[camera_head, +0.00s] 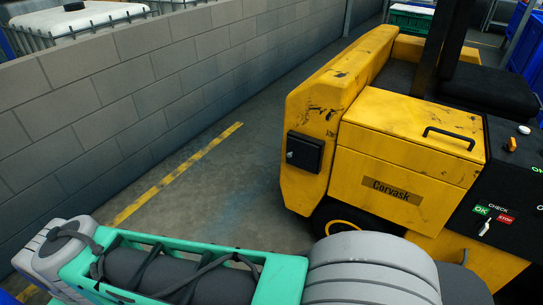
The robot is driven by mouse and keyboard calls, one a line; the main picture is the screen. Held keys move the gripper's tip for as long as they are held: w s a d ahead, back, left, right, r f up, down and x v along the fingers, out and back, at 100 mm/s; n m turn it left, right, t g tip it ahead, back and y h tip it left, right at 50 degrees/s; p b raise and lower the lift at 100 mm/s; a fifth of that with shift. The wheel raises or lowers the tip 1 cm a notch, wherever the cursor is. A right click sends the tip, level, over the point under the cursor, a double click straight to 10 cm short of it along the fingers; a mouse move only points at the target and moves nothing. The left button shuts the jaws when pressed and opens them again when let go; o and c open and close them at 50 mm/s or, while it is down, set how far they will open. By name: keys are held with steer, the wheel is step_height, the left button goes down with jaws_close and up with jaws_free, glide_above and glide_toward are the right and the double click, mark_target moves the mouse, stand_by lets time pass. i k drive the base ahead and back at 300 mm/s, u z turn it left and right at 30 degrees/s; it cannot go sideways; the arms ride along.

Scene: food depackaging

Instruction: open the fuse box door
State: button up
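A small black box (304,151) is mounted on the rear side of a scuffed yellow vehicle, just right of the picture's middle. Its front face looks shut, with a small light latch or lock mark at its left. No label on it can be read, so I cannot tell for sure that it is the fuse box. A yellow panel (400,160) with a black handle and the name "Corvask" is beside it to the right, and also looks shut. My arm's green and grey links cross the bottom of the picture, below and in front of the vehicle. My gripper is not in view.
A grey block wall (130,85) runs along the left. Bare floor with a yellow line (175,172) lies between wall and vehicle. A black control panel (505,185) with OK and STOP labels is at the right. A black wheel (345,217) shows below the vehicle's body.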

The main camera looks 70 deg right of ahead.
mark_target(304, 155)
steer(key=z, duration=0.35)
steer(key=i, duration=0.85)
steer(key=z, duration=1.05)
steer(key=i, duration=0.5)
steer(key=z, duration=0.45)
